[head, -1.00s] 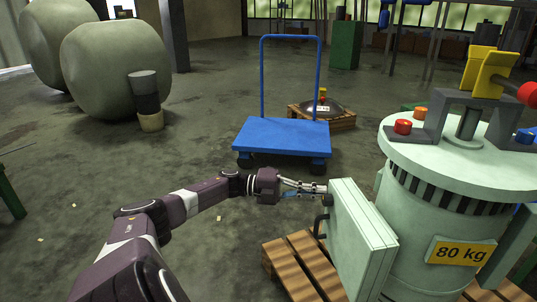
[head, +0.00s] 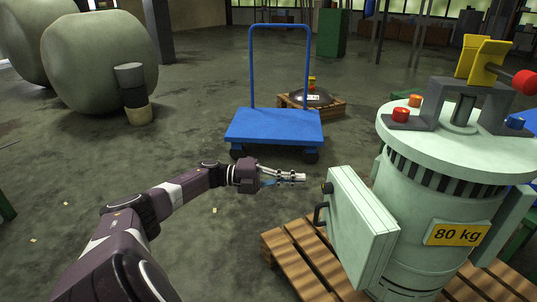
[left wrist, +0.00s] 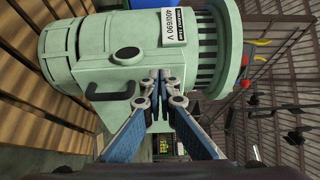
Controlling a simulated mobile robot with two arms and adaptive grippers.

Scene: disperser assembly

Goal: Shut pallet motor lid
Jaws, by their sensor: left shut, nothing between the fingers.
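The pale green motor (head: 440,200) stands upright on a wooden pallet, with an "80 kg" label on its side. A box with a lid (head: 352,222) juts from its left side, with a dark handle (head: 318,214) and a dark round knob (head: 327,187). The lid looks flush with the box along a thin seam; I cannot tell whether it is fully shut. My left gripper (head: 303,178) is shut and empty, just left of the box with a small gap. In the left wrist view my fingertips (left wrist: 158,78) overlap the box beside the handle (left wrist: 110,86). My right gripper is not in view.
The wooden pallet (head: 300,255) extends left and in front of the motor. A blue cart (head: 274,128) stands behind the gripper, with a small pallet (head: 325,109) beyond it. Large green rounded tanks (head: 98,62) stand at the back left.

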